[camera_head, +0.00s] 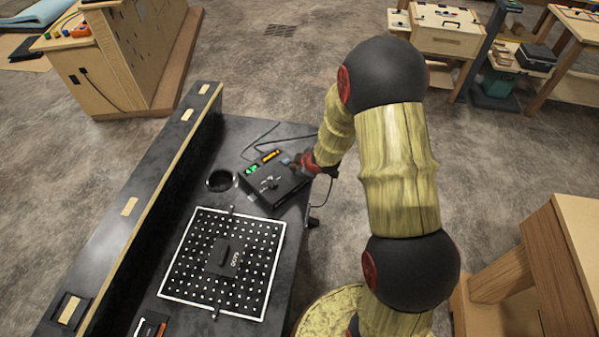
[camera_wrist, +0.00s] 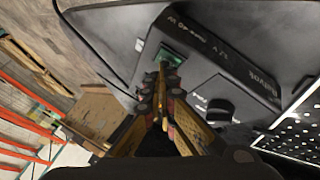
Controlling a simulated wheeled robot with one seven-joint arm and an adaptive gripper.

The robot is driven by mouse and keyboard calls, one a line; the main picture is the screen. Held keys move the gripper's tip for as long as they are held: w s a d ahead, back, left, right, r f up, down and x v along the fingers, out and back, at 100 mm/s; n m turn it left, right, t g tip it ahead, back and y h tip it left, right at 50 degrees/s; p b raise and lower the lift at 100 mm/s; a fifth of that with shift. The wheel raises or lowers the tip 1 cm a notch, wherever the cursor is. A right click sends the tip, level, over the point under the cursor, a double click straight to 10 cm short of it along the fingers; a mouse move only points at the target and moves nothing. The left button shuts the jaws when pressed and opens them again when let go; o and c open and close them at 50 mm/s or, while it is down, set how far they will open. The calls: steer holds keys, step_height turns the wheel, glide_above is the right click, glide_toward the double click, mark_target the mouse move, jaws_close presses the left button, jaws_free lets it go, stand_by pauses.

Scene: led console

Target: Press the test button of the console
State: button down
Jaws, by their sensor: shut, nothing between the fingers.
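The console (camera_head: 266,185) is a black box with green lit indicators, an orange strip and a knob on its top. It sits on the dark bench near the right edge. It also fills the upper middle of the wrist view (camera_wrist: 225,75), with a black knob and a greenish square (camera_wrist: 172,56). My gripper (camera_head: 290,163) is over the console's right end. In the wrist view my gripper (camera_wrist: 163,68) is shut and empty, its tips in front of the greenish square. I cannot tell whether they touch it. The test button's label is not readable.
A white-bordered perforated panel (camera_head: 188,283) with a small black box (camera_head: 222,257) lies on the bench in front of the console. A raised black ledge (camera_head: 150,200) runs along the bench's left side. A cable lies behind the console.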

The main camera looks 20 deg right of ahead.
stand_by(0.4)
steer(key=shift+r+p, duration=0.8)
step_height(320, 180, up, 5)
steer(key=p, duration=0.4)
steer(key=shift+p, duration=0.4)
stand_by(0.3)
